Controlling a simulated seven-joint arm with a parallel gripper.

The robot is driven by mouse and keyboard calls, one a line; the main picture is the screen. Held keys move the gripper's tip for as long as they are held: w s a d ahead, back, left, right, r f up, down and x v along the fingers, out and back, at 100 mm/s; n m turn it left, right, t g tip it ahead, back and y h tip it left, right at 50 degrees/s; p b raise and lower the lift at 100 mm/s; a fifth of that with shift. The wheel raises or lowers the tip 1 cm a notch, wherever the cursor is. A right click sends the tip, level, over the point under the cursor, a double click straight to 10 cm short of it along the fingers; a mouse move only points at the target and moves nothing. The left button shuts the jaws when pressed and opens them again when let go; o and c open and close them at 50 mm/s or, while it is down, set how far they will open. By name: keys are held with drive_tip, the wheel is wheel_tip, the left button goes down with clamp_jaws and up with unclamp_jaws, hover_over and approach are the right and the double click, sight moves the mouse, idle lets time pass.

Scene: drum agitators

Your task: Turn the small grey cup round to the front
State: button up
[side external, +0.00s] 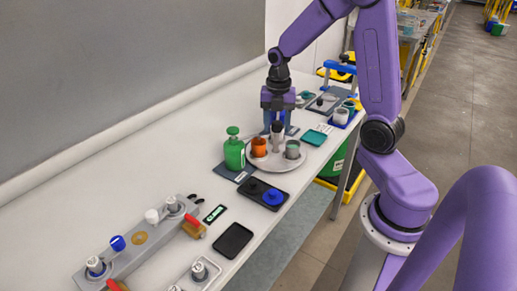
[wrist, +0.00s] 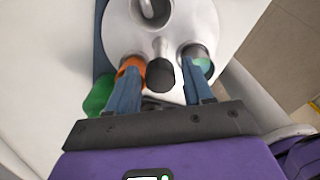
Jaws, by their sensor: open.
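A round pale grey turntable (side external: 271,166) carries an orange cup (side external: 259,148) and a grey cup (side external: 292,149) with a greenish inside. An upright grey post (side external: 277,136) stands at its middle. In the wrist view, the orange cup (wrist: 131,65) is at left, the grey cup (wrist: 199,58) at right, and the post's dark knob (wrist: 160,74) between them. Another grey cup-like part (wrist: 154,10) is cut off at the top edge; its kind is unclear. My gripper (side external: 276,121) points down over the turntable. It is open and empty, blue fingers (wrist: 160,66) apart on either side of the knob.
A green bottle (side external: 234,152) stands close left of the turntable. A black tray (side external: 262,191) with a blue knob lies in front. A teal tray (side external: 313,137) and more cups lie behind. The white table (side external: 130,165) is clear towards the wall.

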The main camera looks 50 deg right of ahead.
drive_tip(key=shift+r, duration=2.35)
drive_tip(key=s+a+m, duration=0.7)
drive_tip(key=s+a, duration=0.7)
drive_tip(key=a, duration=0.2)
drive_tip(key=s+a+m, duration=0.1)
drive_tip(key=s+m, duration=0.3)
drive_tip(key=s, duration=0.4)
drive_tip(key=shift+s+a+r, duration=0.15)
drive_tip(key=shift+s+r, duration=0.05)
drive_tip(key=shift+s, duration=0.1)
